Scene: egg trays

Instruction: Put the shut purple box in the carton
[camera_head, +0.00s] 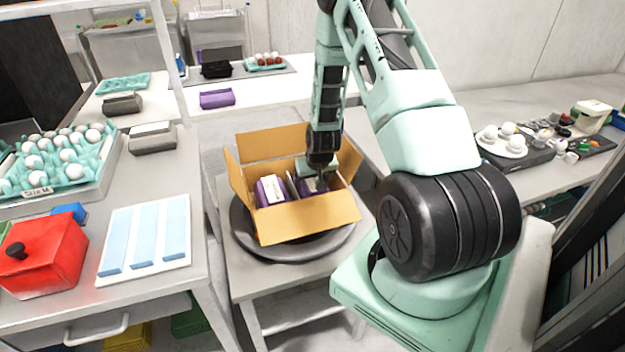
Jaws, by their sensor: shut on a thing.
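The open cardboard carton (310,217) stands with its flaps spread on a round black base. My gripper (322,176) points down inside the carton, at its right part. It is shut on a purple box (313,186), which sits low between the carton walls. The carton's front wall hides the box's lower part, so I cannot tell whether it touches the bottom. Another purple box with a white label (271,189) is in the left part of the carton, with a thin upright divider between the two.
A further purple box (217,98) lies on the back table. The left table holds an egg tray (97,165), a red box (42,257) and a white board with blue strips (146,237). The right counter carries a dark tray with eggs (528,154).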

